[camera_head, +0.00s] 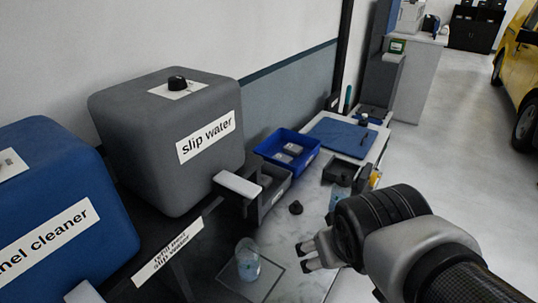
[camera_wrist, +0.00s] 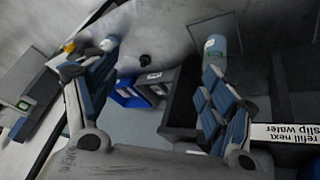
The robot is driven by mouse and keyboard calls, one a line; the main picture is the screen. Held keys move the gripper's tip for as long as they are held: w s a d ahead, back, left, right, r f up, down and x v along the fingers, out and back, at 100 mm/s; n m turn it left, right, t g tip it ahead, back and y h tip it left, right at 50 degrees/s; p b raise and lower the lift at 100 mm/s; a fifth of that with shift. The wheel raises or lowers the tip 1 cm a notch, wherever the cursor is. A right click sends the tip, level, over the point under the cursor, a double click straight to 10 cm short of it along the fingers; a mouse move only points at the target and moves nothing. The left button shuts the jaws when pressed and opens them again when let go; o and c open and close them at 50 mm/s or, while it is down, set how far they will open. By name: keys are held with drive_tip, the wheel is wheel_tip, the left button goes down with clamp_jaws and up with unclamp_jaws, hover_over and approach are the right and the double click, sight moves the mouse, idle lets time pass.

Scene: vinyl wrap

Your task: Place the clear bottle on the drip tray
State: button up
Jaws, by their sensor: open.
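A clear bottle (camera_head: 248,262) with a bluish lower part stands upright on a thin, dark-edged square (camera_head: 268,287) that looks like the drip tray. In the wrist view the bottle (camera_wrist: 214,46) is beyond the right finger, with the square (camera_wrist: 228,30) around it. My gripper (camera_head: 306,255) is open, to the right of the bottle and apart from it. In the wrist view nothing is between its fingers (camera_wrist: 158,82). A second, similar bottle (camera_head: 340,193) stands farther back, partly hidden by my arm; I cannot tell its contents.
A grey slip water tank (camera_head: 165,140) and a blue panel cleaner tank (camera_head: 55,215) stand at left. A grey open box (camera_head: 270,195), a blue bin (camera_head: 284,147) and a small black cap (camera_head: 296,207) are behind the bottle. Bare counter lies between the cap and the square.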

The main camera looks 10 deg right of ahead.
drive_tip(key=s+a+g+y, duration=0.1)
drive_tip(key=s+a, duration=0.3)
drive_tip(key=s, duration=0.3)
drive_tip(key=shift+a+r+m+y, duration=0.25)
drive_tip(key=shift+r+m+y, duration=0.05)
drive_tip(key=shift+r+m, duration=0.15)
